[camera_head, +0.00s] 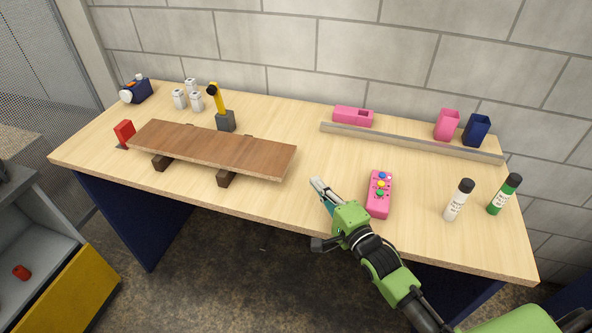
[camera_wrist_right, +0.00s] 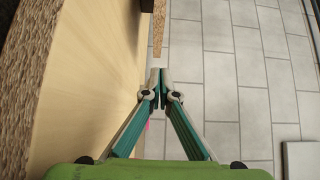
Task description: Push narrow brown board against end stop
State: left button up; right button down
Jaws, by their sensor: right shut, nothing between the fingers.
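The brown board (camera_head: 212,148) lies flat, raised on dark supports (camera_head: 226,177), on the left half of the table. A red block (camera_head: 124,131), apparently the end stop, stands at its left end; I cannot tell whether they touch. My right gripper (camera_head: 316,184) is shut and empty, just right of the board's right end, with a small gap in the head view. In the right wrist view, the shut fingertips (camera_wrist_right: 160,64) line up with a narrow brown strip (camera_wrist_right: 159,36), likely the board's end; contact is unclear there. My left gripper is out of view.
A dark block with a yellow-handled tool (camera_head: 217,101) stands behind the board. A pink control box (camera_head: 379,194) lies right of my gripper. A white bottle (camera_head: 459,200) and green bottle (camera_head: 504,195) stand farther right. A grey rail (camera_head: 410,143) runs along the back.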

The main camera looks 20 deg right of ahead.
aim_at(274, 168)
jog(key=w, duration=0.3)
jog(key=shift+w+a, duration=0.3)
jog(key=shift+a, duration=0.05)
jog(key=w+a+p, duration=0.1)
jog(key=w+a, duration=0.1)
jog(key=shift+a+r, duration=0.1)
jog(key=shift+a, duration=0.2)
jog(key=shift+w+a+p, duration=0.25)
jog(key=shift+a+p, duration=0.05)
jog(key=shift+a, duration=0.15)
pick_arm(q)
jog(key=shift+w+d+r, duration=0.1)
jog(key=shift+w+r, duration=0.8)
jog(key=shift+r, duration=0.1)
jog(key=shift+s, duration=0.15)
pick_arm(e)
jog(key=w+a, duration=0.1)
jog(key=w+a+b, duration=0.1)
jog(key=a, duration=0.1)
jog(key=w+a, duration=0.1)
jog(key=a, duration=0.1)
jog(key=shift+w+a, duration=0.1)
jog(key=shift+w, duration=0.2)
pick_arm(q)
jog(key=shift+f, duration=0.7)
pick_arm(e)
jog(key=shift+s, duration=0.1)
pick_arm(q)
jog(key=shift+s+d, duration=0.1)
